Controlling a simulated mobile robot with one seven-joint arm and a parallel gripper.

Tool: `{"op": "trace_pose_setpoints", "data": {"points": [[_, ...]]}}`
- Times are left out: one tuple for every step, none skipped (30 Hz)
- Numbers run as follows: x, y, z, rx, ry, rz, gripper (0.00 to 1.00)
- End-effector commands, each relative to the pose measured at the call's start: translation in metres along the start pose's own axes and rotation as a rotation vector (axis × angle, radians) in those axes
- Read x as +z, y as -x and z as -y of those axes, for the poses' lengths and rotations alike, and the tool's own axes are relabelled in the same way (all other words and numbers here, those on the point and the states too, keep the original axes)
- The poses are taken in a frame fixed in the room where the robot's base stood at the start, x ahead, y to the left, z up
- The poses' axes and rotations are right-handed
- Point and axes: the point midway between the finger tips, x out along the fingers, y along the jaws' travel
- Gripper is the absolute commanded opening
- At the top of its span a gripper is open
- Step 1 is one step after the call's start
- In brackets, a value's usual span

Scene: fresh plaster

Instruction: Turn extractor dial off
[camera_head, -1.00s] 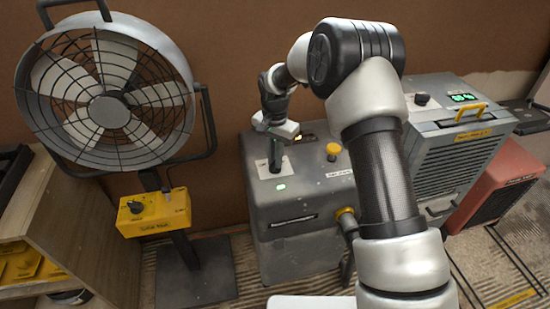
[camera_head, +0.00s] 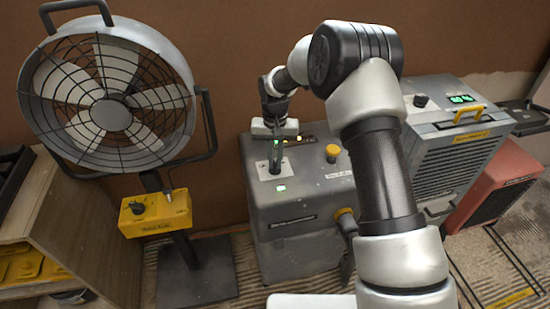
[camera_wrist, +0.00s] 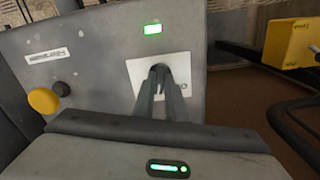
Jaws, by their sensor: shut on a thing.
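The grey extractor box (camera_head: 297,205) stands on the floor in the middle of the head view. Its top has a white dial plate (camera_head: 288,166) and a lit green light (camera_head: 281,188); in the wrist view the plate (camera_wrist: 181,72) and green light (camera_wrist: 152,29) show close up. My gripper (camera_head: 275,167) points down at the plate. In the wrist view its two fingers (camera_wrist: 160,78) are close together on the dark extractor dial (camera_wrist: 160,70). The fingers hide most of the dial, so its setting cannot be read.
A yellow knob (camera_head: 332,152) is on the same top, right of the plate. A floor fan (camera_head: 110,115) with a yellow control box (camera_head: 155,212) stands left. A grey unit (camera_head: 455,150) with a green display and a red unit (camera_head: 495,185) stand right.

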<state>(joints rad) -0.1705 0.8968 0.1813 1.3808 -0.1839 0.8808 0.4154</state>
Motion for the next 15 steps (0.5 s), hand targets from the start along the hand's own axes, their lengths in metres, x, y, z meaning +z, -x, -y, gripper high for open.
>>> {"op": "trace_pose_setpoints", "data": {"points": [[-0.0004,0.0019,0.0004,-0.001,0.044,-0.001,0.0],[-0.0004,0.0019,0.0004,-0.001,0.073,-0.001,0.0],[-0.0004,0.0018,0.0003,-0.001,0.111,-0.001,0.0],[-0.0005,0.0018,0.0003,-0.001,0.139,-0.001,0.0],[-0.0005,0.0017,0.0002,-0.001,0.168,-0.001,0.0],[-0.0005,0.0016,0.0001,-0.001,0.205,-0.001,0.0],[-0.0005,0.0016,0.0,-0.001,0.234,-0.001,0.0],[-0.0005,0.0016,0.0,-0.001,0.262,-0.001,0.0],[-0.0005,0.0016,-0.0001,-0.001,0.3,-0.001,0.0],[-0.0005,0.0016,0.0,-0.001,0.329,-0.001,0.0],[-0.0005,0.0016,0.0,-0.001,0.357,-0.001,0.0],[-0.0006,0.0016,0.0,-0.001,0.396,-0.001,0.0],[-0.0006,0.0017,0.0001,-0.001,0.424,-0.001,0.0],[-0.0006,0.0017,0.0001,-0.001,0.452,-0.001,0.0],[-0.0006,0.0018,0.0002,-0.001,0.49,-0.001,0.0]]}}
